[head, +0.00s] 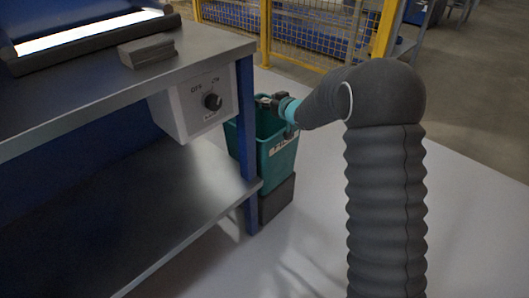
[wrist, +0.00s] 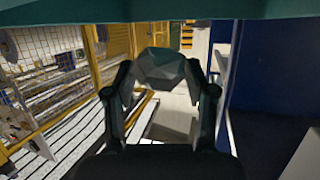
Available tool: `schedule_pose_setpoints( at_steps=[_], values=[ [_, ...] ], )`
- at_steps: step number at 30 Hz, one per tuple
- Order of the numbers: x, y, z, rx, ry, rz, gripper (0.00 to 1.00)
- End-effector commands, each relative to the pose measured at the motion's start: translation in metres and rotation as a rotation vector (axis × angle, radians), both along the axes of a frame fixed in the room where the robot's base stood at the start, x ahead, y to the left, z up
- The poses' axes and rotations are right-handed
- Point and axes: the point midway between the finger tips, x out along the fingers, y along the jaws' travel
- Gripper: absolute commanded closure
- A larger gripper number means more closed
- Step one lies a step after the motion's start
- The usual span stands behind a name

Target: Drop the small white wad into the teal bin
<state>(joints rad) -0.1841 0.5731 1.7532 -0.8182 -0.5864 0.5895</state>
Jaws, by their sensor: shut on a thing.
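The teal bin (head: 278,160) stands on a dark block beside the blue leg of the workbench in the head view. My gripper (head: 266,101) is at the height of the bin's opening, over or just beside its rim; I cannot tell exactly which. In the wrist view my gripper (wrist: 162,85) is shut on the wad (wrist: 160,68), a faceted lump that looks grey-green in shadow between the fingertips. The bin's inside is mostly hidden by the bench leg and my gripper.
The metal workbench (head: 90,95) with a lower shelf (head: 170,200) fills the left. A white control box (head: 195,103) with a black knob hangs under its top, close to the bin. A yellow mesh fence (head: 310,35) stands behind. The pale floor right of the bin is clear.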

Motion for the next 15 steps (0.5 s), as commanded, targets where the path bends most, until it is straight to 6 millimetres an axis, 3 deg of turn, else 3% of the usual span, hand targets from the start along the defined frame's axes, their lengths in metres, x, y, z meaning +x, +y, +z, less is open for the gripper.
schedule_pose_setpoints(
  at_steps=[1, 6, 15],
  values=[
    [0.0, 0.0, -0.012, 0.0, 0.0, 0.0, 0.62],
    [0.0, 0.0, -0.03, 0.0, 0.0, 0.0, 0.62],
    [0.0, 0.0, -0.038, 0.0, 0.0, 0.001, 0.62]
  ],
)
